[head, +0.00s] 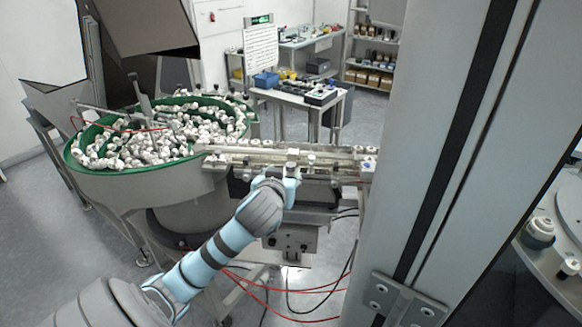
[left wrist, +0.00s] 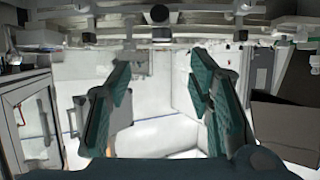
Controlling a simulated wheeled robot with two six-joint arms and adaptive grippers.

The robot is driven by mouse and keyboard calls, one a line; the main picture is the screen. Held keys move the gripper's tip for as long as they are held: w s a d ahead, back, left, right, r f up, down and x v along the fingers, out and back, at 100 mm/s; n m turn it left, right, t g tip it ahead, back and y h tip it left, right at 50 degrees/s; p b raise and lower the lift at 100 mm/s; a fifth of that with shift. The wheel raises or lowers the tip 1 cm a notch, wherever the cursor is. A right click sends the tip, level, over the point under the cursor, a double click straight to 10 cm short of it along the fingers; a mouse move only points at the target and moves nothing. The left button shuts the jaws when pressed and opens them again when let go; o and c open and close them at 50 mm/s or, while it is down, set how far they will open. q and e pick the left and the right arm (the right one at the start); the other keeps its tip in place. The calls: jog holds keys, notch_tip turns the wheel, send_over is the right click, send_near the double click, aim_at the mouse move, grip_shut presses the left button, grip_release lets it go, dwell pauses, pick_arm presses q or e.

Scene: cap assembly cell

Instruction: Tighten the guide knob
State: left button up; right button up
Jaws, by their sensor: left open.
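The guide rail (head: 325,150) runs from the bowl to the right at mid-height in the head view. My left gripper (head: 290,178) is at the near side of this rail, partly hidden by its own wrist. In the left wrist view its two teal finger pads (left wrist: 160,70) stand wide apart with nothing between them. A small round knob-like part (left wrist: 160,14) shows at the top of that view, beyond the fingertips and roughly centred between them. I cannot tell for sure that it is the guide knob. My right gripper is not in view.
A green-rimmed bowl (head: 75,163) full of white caps stands at the left. A wide grey post (head: 440,130) blocks the right side. Red hoses (head: 290,312) hang below the rail. A table (head: 290,96) and shelves (head: 375,58) stand farther back.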

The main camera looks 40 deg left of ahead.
aim_at(290, 165)
pick_arm(q)
jog(key=x, duration=1.1)
jog(key=shift+w+a+f, duration=0.2)
jog(key=shift+a+f, duration=0.05)
jog(key=shift+f, duration=0.05)
jog(key=shift+s, duration=0.15)
grip_shut()
